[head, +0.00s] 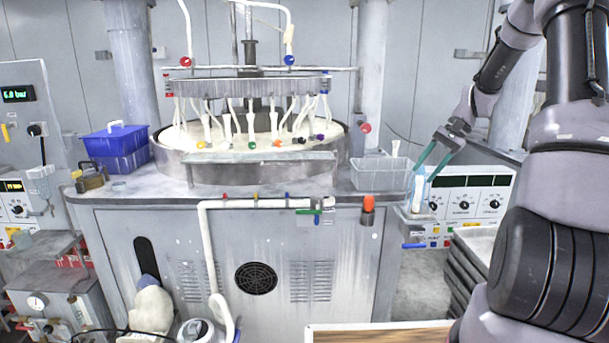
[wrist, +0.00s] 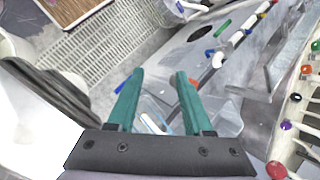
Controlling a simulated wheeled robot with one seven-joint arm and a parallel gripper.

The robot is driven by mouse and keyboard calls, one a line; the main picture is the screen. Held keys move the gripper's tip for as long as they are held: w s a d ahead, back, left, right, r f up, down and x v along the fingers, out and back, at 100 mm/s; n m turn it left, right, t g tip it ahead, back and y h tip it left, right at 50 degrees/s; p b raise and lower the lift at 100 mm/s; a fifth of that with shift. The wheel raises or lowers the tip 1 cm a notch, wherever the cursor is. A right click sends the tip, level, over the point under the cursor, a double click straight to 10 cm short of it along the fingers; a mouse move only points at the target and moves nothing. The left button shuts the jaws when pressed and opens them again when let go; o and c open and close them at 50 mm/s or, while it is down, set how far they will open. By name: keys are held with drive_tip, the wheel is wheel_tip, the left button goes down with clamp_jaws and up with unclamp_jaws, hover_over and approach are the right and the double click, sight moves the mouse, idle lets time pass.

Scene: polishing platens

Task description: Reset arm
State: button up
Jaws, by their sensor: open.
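My gripper (head: 424,174) has two green fingers and is at the right of the machine, beside the clear bin (head: 380,176), pointing down and left. In the wrist view my gripper (wrist: 160,76) shows its fingers apart, with nothing clasped between the tips. A pale white and light-blue upright item (head: 418,192) shows just below the fingers in the head view; whether it touches them I cannot tell. My arm reaches in from the right of the head view, bent at the elbow.
The round polishing machine (head: 250,168) with its hoses stands on the grey cabinet (head: 330,250). A blue bin (head: 117,148) is at its left. A control box (head: 470,192) and stacked trays (head: 475,262) are at the right. A wooden-topped surface (head: 380,335) lies at the front.

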drive_tip(key=s+a+r+n+t+h, duration=0.1)
drive_tip(key=s+a+r+h, duration=0.1)
drive_tip(key=s+a+r, duration=0.4)
drive_tip(key=s+a+r+n+t+h, duration=0.1)
drive_tip(key=s+r+t, duration=0.1)
drive_tip(key=s+r, duration=0.45)
drive_tip(key=s+a+r+t, duration=0.1)
drive_tip(key=s+r+t, duration=0.1)
drive_tip(key=s, duration=0.5)
drive_tip(key=s+a+r+n+t+h, duration=0.1)
drive_tip(key=s+a+r+t, duration=0.1)
drive_tip(key=s+r, duration=0.3)
drive_tip(key=shift+s+a, duration=0.25)
drive_tip(key=shift+s, duration=0.75)
